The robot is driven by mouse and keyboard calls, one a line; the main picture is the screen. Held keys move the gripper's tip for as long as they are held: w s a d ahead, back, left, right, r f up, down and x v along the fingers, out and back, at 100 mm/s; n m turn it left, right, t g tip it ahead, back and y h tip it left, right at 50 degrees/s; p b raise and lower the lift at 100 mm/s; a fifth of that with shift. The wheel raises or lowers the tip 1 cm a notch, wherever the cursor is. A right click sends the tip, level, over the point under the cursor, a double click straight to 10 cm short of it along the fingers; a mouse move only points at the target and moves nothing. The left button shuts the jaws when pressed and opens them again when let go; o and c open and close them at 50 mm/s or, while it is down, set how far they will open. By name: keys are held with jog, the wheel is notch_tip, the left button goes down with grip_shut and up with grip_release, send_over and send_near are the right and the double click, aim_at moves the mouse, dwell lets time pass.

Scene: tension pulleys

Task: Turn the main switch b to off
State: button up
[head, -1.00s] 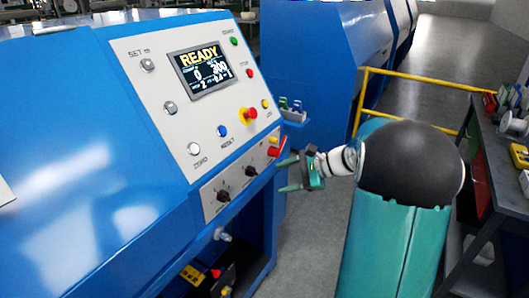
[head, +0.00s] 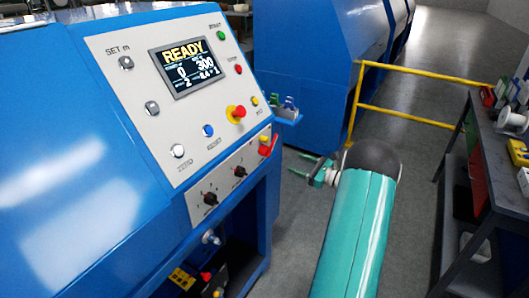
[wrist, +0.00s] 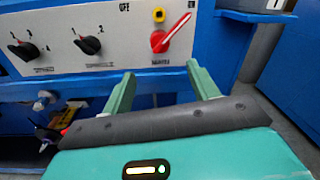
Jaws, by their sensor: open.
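The main switch is a red rotary handle (head: 268,145) at the lower right corner of the machine's control panel. In the wrist view the red handle (wrist: 170,35) tilts up and to the right, toward a mark at the panel's right edge. A small yellow part sits just above its pivot. I cannot read the label under it clearly. My gripper (head: 304,166) is open and empty, to the right of the panel and apart from it. In the wrist view its two fingers (wrist: 160,72) point toward the panel, below the red handle and either side of it, not touching it.
Two black knobs (wrist: 88,44) sit left of the switch. A red emergency button (head: 238,112) on yellow is above it. A blue shelf (head: 287,116) juts out at right. A yellow rail (head: 410,112) and a dark workbench (head: 490,170) stand farther right.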

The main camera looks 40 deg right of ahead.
aim_at(271, 151)
jog(key=x, duration=1.3)
jog(key=shift+w+a, duration=0.1)
grip_shut()
